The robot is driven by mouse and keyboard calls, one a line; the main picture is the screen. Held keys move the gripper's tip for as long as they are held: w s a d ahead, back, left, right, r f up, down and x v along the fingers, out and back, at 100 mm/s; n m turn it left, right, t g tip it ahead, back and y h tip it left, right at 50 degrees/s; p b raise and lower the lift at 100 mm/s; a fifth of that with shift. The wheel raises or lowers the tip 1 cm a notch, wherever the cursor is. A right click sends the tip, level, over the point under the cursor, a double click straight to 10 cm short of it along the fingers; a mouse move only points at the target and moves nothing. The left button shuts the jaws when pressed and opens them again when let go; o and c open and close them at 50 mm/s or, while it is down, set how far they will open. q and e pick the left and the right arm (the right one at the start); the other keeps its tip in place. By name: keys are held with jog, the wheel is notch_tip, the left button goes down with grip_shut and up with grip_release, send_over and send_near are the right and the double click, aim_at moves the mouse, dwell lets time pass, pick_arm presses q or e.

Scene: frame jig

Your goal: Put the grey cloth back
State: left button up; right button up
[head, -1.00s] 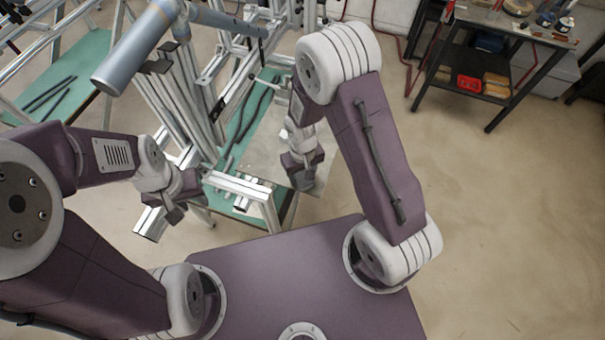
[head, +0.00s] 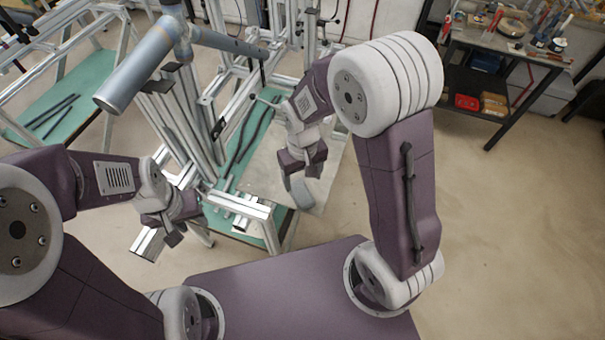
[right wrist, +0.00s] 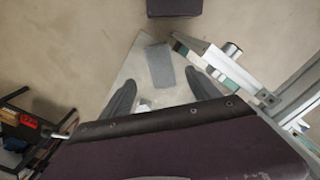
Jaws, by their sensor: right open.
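The grey cloth (head: 301,189) lies on a pale sheet at the near edge of the jig bench in the head view. It also shows in the right wrist view (right wrist: 159,66), flat and roughly rectangular, beyond the fingertips. My right gripper (head: 303,160) is over the sheet beside the cloth. In the right wrist view its two dark fingers (right wrist: 163,88) are wide apart with nothing held between them.
The pale sheet (head: 335,155) sits beside a green bench top (head: 221,216) with dark strips. Aluminium profiles (head: 240,207) stick out between my grippers. A dark tool cart (head: 480,75) is at back right. The floor at right is clear.

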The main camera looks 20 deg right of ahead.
jog(key=s+d+r+m+t, duration=0.1)
jog(key=s+d+r+m, duration=0.15)
jog(key=s+d, duration=0.5)
jog(key=shift+w+a+f+b, duration=0.1)
jog(key=shift+a+f+b, duration=0.05)
jog(key=shift+f+b, duration=0.85)
jog(key=shift+w+a+f+b, duration=0.1)
jog(key=shift+f+b, duration=0.7)
jog(key=shift+b, duration=0.3)
